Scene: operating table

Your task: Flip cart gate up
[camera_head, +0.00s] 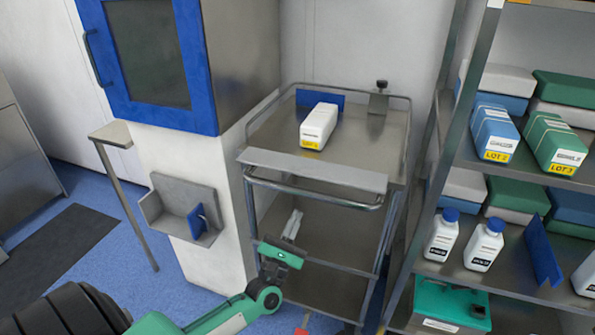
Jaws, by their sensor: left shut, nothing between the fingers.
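The metal cart (280,135) stands in the middle, between a white cabinet and a shelf rack. Its gate (315,170) is a long light-grey plate along the front edge of the top tray, just above the front handle bar. I cannot tell its exact tilt. My left gripper (297,215) is shut and empty. In the picture it shows below the gate and the handle bar, in front of the cart's lower shelves, with its fingers pointing up. It appears apart from the gate. My right gripper is not in view.
A white box with a yellow label (319,126) lies on the cart top before a blue plate (320,98). The shelf rack (433,175) with boxes and bottles is close on the right. A cabinet (212,165) with a grey wall tray (180,207) is on the left.

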